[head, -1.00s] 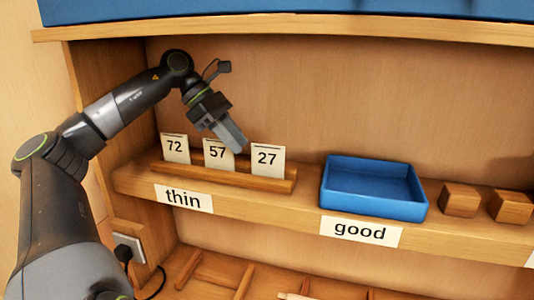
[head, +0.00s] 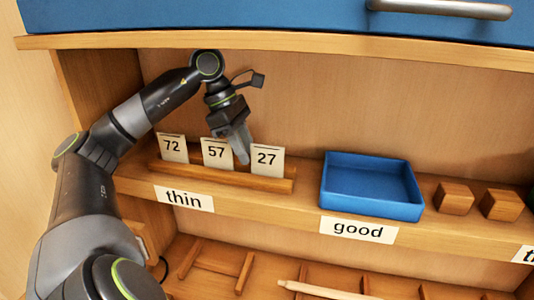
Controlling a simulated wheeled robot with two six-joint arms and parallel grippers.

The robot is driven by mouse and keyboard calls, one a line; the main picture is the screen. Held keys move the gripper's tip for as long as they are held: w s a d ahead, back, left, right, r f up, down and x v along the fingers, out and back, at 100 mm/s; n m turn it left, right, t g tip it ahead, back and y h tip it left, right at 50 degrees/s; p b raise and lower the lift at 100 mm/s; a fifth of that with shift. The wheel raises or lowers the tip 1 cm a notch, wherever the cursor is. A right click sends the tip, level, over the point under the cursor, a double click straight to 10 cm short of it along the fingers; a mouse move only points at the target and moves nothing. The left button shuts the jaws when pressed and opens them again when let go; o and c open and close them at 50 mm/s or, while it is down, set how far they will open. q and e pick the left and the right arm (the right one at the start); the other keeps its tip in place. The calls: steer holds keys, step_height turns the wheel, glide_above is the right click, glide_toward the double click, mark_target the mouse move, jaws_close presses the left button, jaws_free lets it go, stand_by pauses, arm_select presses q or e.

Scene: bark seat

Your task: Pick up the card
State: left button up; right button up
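Three white cards stand upright in a wooden holder (head: 215,175) on the shelf, above the label "thin": card 72 (head: 172,148), card 57 (head: 216,154) and card 27 (head: 267,160). My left gripper (head: 242,152) points down in the gap between card 57 and card 27, its fingertips close to the right edge of card 57. The fingers overlap in this view, so I cannot tell how far apart they are or whether they touch a card. My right gripper is out of view.
A blue tray (head: 371,211) stands right of the holder above the label "good" (head: 358,230). Two wooden blocks (head: 454,198) (head: 501,205) sit further right. A blue cabinet with a metal handle (head: 440,9) hangs above. Wooden dividers lie on the lower level.

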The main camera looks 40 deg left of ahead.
mark_target(270, 155)
arm_select(q)
steer(key=shift+w+d, duration=0.15)
steer(key=shift+d, duration=0.2)
steer(key=shift+w+d+r+p, duration=0.2)
steer(key=shift+d+p, duration=0.3)
steer(key=shift+p, duration=0.05)
steer(key=w+d+p, duration=0.2)
steer(key=d, duration=0.1)
steer(key=shift+d+p, duration=0.1)
steer(key=shift+p, duration=0.25)
steer(key=shift+d+f+p, duration=0.2)
steer(key=shift+f+p, duration=0.3)
steer(key=shift+a+f, duration=0.1)
steer(key=shift+f, duration=0.15)
steer(key=shift+c, duration=0.3)
jaws_close()
